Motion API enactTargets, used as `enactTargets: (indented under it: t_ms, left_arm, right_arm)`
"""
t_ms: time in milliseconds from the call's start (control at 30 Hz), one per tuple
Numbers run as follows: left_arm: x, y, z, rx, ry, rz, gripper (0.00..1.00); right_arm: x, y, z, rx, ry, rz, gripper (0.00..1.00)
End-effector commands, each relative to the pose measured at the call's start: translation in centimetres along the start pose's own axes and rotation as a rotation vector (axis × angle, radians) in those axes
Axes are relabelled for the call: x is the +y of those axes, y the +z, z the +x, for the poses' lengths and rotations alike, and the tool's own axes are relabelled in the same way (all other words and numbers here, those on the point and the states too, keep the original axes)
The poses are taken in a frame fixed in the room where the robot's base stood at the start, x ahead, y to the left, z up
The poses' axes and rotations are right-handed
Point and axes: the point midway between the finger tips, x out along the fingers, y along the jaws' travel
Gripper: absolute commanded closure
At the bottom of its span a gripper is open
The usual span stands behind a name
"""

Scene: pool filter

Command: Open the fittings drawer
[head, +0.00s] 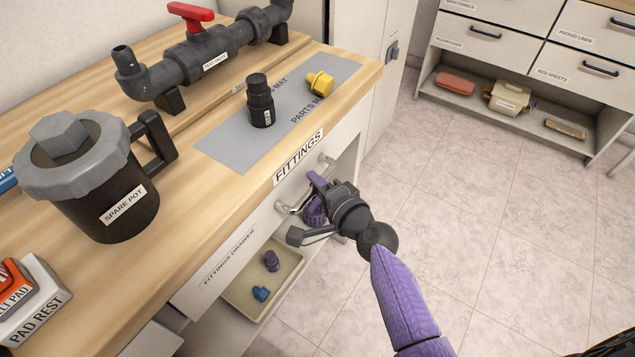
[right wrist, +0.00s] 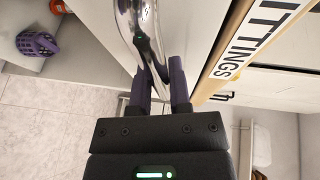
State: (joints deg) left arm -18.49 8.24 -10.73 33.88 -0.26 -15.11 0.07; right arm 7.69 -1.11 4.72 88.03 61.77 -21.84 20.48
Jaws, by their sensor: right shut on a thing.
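The fittings drawer (head: 232,258) has a pale front with a printed label, under the bench top edge. No open gap shows above its front in the head view. Its chrome bar handle (head: 284,207) runs along the front and also shows in the right wrist view (right wrist: 138,30). My right gripper (head: 316,184) reaches in from the right and is shut on the handle. Its purple fingers (right wrist: 164,88) sit either side of the bar in the right wrist view. The gripper hides the middle of the handle. My left gripper is not in view.
A cream tray (head: 285,292) with small fittings sits below the drawer. A purple basket (right wrist: 37,43) lies on the lower shelf. Tiled floor (head: 480,220) to the right is clear.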

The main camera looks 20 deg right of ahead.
Motion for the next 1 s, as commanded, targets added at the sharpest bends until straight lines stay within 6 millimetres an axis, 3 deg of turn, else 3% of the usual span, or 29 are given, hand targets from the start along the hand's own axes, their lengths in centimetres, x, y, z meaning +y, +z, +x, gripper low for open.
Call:
enactTargets:
  t_ms: [467, 1000]
  left_arm:
    - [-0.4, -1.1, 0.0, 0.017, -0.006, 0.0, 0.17]
    - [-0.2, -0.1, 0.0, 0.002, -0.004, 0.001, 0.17]
  right_arm:
    - [0.1, 0.0, 0.0, 0.0, 0.001, 0.0, 1.0]
    - [0.1, 0.0, 0.0, -0.001, 0.002, 0.0, 1.0]
